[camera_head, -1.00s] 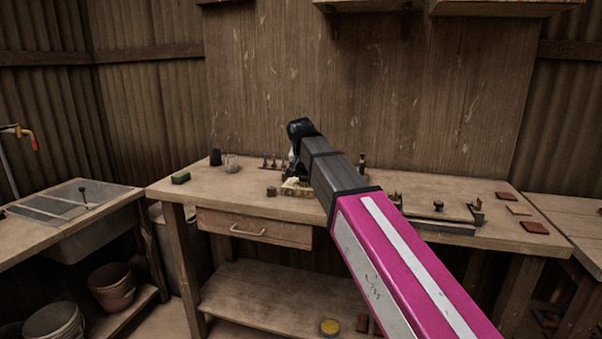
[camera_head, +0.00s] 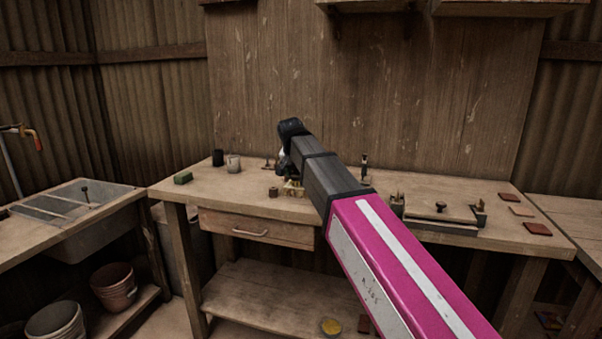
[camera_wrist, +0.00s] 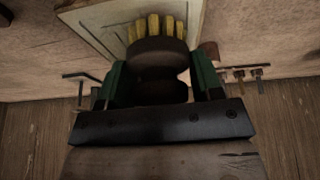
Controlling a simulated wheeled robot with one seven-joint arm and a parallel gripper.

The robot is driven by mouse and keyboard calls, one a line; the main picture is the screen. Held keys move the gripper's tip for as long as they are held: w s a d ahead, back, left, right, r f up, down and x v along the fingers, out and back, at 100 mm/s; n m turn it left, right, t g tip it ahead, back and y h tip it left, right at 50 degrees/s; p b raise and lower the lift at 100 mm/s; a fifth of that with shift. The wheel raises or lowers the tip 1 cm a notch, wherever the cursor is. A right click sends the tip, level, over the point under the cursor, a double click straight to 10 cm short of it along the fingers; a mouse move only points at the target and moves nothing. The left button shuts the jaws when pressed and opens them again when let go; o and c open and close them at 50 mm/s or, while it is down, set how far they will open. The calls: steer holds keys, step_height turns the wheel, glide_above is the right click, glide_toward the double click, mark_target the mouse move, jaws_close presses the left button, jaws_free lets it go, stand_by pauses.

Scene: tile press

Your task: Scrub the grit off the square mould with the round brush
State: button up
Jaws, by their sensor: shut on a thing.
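In the wrist view, my gripper (camera_wrist: 158,82) has its green fingers shut on the round brush (camera_wrist: 157,55), a dark brown round body with stubby yellow bristles (camera_wrist: 157,26) pointing away from the palm. A pale flat panel with a squarish outline (camera_wrist: 100,28) lies beyond the bristles; I cannot tell if it is the square mould or whether the bristles touch it. No grit can be made out. In the head view, my wrist hangs over the middle of the bench and hides most of the gripper; a small yellowish thing (camera_head: 292,189) shows below it.
The bench (camera_head: 190,194) also holds a green sponge (camera_head: 183,178), a dark cup (camera_head: 218,158), a glass jar (camera_head: 233,163), a small brown block (camera_head: 273,191), a knobbed press (camera_head: 440,210) and flat tiles (camera_head: 521,211) at right. Thin pegs (camera_wrist: 240,75) stand near the gripper.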

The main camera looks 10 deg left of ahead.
steer(key=shift+w+a+f, duration=0.1)
steer(key=shift+w+a, duration=0.1)
steer(key=shift+a, duration=1.45)
steer(key=shift+s+d, duration=0.15)
steer(key=shift+d, duration=0.85)
steer(key=shift+s+d, duration=0.1)
steer(key=shift+d, duration=0.85)
steer(key=shift+s+d, duration=0.15)
steer(key=shift+d, duration=0.8)
steer(key=shift+s+d, duration=0.15)
steer(key=shift+d, duration=0.75)
step_height(320, 180, up, 6)
